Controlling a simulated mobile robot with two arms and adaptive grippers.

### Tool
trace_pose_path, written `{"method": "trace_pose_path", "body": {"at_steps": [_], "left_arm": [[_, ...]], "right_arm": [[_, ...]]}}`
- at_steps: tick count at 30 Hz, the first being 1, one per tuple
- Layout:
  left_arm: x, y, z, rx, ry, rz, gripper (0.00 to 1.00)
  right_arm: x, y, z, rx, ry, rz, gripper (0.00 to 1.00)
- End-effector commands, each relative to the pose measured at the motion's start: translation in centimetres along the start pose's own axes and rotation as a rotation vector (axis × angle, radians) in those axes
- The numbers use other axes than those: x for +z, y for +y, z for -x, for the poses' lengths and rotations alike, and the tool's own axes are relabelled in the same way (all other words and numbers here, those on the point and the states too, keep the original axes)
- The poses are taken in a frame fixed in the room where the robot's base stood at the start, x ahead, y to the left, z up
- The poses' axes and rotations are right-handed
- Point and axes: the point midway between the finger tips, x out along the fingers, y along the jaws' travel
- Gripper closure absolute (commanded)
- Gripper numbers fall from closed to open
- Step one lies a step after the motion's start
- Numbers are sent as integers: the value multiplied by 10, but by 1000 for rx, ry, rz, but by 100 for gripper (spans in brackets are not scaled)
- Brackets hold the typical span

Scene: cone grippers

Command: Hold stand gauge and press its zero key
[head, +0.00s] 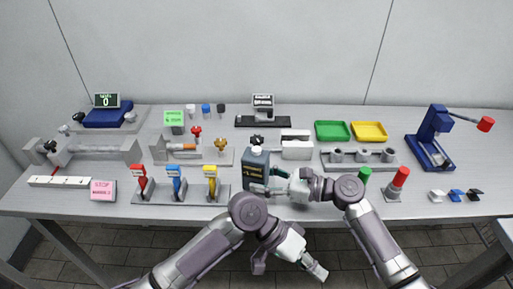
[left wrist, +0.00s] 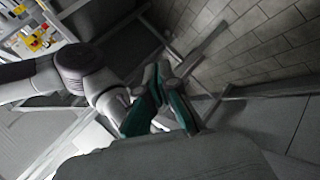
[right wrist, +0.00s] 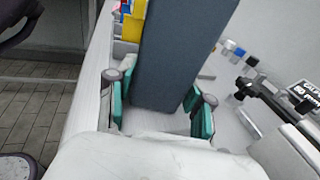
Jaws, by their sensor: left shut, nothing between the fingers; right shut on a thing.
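A display unit with a small lettered face (head: 263,100) stands on a black base bar (head: 250,121) at the back of the table; the unit's lettered face also shows at the right of the right wrist view (right wrist: 306,92). I cannot tell for sure that it is the stand gauge, and no zero key is legible. My right gripper (head: 266,189) is shut on a dark blue-grey bottle-like body (head: 256,164) with a yellow-marked label and a black top. Its green pads flank the body (right wrist: 185,50) in the right wrist view. My left gripper (head: 317,270) is shut and empty, below the table's front edge.
Red, blue and yellow-handled tools (head: 174,184) stand left of the held body. A grey block with round holders (head: 358,160), a green tray (head: 332,131), a yellow tray (head: 370,132) and a blue press (head: 432,130) are to the right.

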Motion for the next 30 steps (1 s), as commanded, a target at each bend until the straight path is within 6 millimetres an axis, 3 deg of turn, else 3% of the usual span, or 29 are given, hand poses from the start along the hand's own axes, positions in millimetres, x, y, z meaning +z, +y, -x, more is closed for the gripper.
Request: {"method": "trace_pose_path", "body": {"at_steps": [1, 3, 15, 21, 25, 30], "left_arm": [[0, 21, 17, -10, -39, -55, 100], [-5, 39, 47, -64, -74, -90, 100], [-109, 29, 217, -426, 321, 142, 100], [-141, 42, 294, -504, 539, 242, 100], [-151, 49, 326, -525, 632, 283, 100], [-156, 54, 343, -532, 685, 306, 100]], "right_arm": [[0, 0, 0, -1, 1, -1, 68], [0, 0, 0, -1, 1, 0, 68], [0, 0, 0, 0, 1, -1, 68], [-1, 0, 0, 0, 1, -1, 68], [-1, 0, 0, 0, 1, -1, 68], [-1, 0, 0, 1, 1, -1, 68]]}}
